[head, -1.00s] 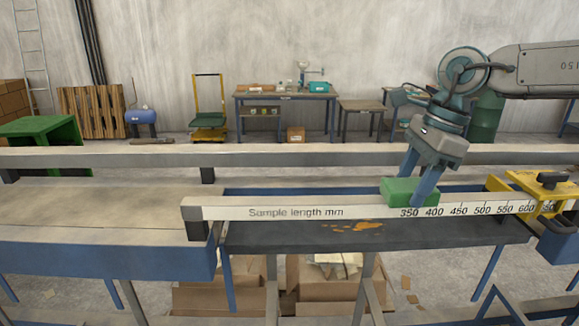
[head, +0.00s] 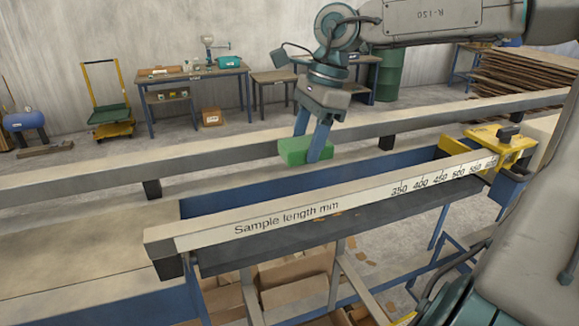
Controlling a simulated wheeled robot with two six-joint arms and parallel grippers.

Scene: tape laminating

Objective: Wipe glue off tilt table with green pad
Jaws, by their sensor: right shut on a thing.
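My right gripper (head: 316,156) is shut on the green pad (head: 296,151), a small block. It holds the pad above and behind the ruler bar, in front of the long rear rail. The pad appears clear of the dark table face. The tilt table shows as a dark sloping face (head: 270,241) under the white bar marked "Sample length mm" (head: 215,234). My left gripper is not in view.
A yellow clamp block (head: 498,146) stands at the bar's right end. The long rear rail (head: 230,152) runs behind. Cardboard boxes (head: 300,270) lie below the table. A workbench (head: 190,82), a cart (head: 108,110) and a pallet stack (head: 525,80) stand far back.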

